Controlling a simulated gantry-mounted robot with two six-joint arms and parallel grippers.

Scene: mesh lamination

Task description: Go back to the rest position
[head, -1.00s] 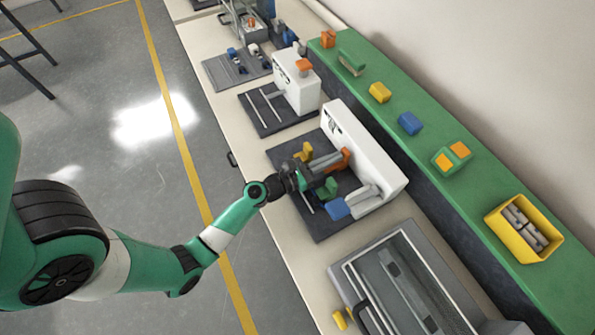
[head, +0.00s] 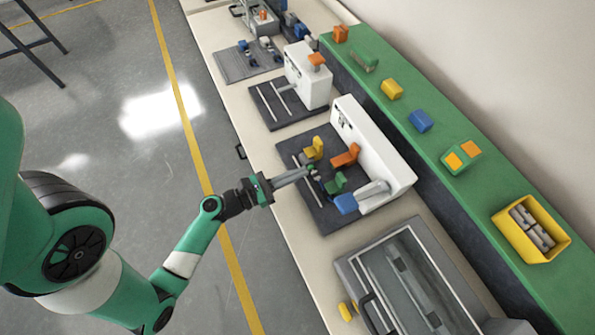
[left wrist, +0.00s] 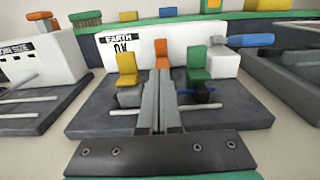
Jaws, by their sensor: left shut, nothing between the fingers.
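My left gripper (head: 301,174) reaches in from the left in the head view, over the front edge of a dark base with a white panel. Its two fingers are together with nothing between them. In the left wrist view the shut fingers (left wrist: 160,118) point at the white panel (left wrist: 150,55). A yellow piece (left wrist: 126,68), an orange piece (left wrist: 161,54) and a green piece (left wrist: 198,64) stand upright on the dark base (left wrist: 90,115). A blue piece (head: 345,203) sits at the near end of the fixture. My right gripper is not in view.
A glass-topped grey unit (head: 405,285) stands nearer on the bench. Another white-panelled fixture (head: 308,78) stands farther along. The green shelf (head: 470,195) holds coloured blocks and a yellow bin (head: 505,226) of grey parts. The floor left of the bench is open.

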